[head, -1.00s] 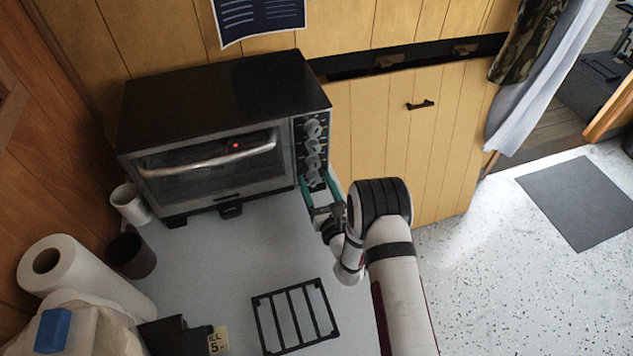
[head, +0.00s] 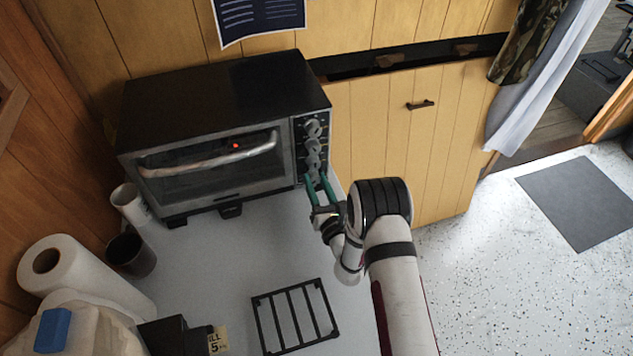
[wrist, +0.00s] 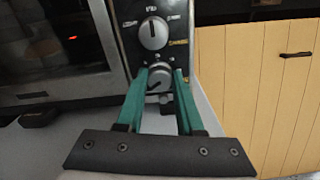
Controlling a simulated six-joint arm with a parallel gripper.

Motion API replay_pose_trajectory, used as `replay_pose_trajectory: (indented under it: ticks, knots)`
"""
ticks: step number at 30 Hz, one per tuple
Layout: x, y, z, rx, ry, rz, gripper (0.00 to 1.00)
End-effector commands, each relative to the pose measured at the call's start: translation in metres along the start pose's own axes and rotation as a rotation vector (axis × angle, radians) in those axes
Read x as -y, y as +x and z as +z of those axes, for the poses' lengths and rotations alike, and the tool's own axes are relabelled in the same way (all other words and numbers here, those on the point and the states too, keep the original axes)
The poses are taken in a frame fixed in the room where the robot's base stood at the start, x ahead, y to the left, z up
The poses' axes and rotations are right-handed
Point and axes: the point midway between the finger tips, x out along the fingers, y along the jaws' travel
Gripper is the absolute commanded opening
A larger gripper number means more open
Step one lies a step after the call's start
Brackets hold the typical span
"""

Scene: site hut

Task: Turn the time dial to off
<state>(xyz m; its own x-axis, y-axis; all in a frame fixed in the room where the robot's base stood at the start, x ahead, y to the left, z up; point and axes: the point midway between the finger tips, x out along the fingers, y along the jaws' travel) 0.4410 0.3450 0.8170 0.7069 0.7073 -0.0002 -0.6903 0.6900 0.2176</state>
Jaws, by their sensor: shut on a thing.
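The toaster oven (head: 220,120) stands on the counter with a column of grey dials on its right front panel. In the wrist view the lowest dial (wrist: 158,81) shows between my green fingers, and I take it for the time dial. Its pointer mark seems to aim down and left; its label is not readable. My gripper (wrist: 161,74) is shut on this dial, one finger on each side. In the head view my gripper (head: 315,179) is at the bottom of the panel and hides most of the dial. Another dial (wrist: 153,33) sits just above, its pointer upright.
A red light (head: 236,146) glows at the oven door. A black wire rack (head: 295,317) lies on the counter in front.

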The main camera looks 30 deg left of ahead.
Motion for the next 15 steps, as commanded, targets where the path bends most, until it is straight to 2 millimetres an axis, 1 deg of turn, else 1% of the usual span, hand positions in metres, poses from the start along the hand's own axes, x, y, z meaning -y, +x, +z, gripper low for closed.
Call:
replay_pose_trajectory:
  ticks: [15]
  knots:
    - [0.0008,-0.0003,0.0,0.001,0.391,-0.001,0.0]
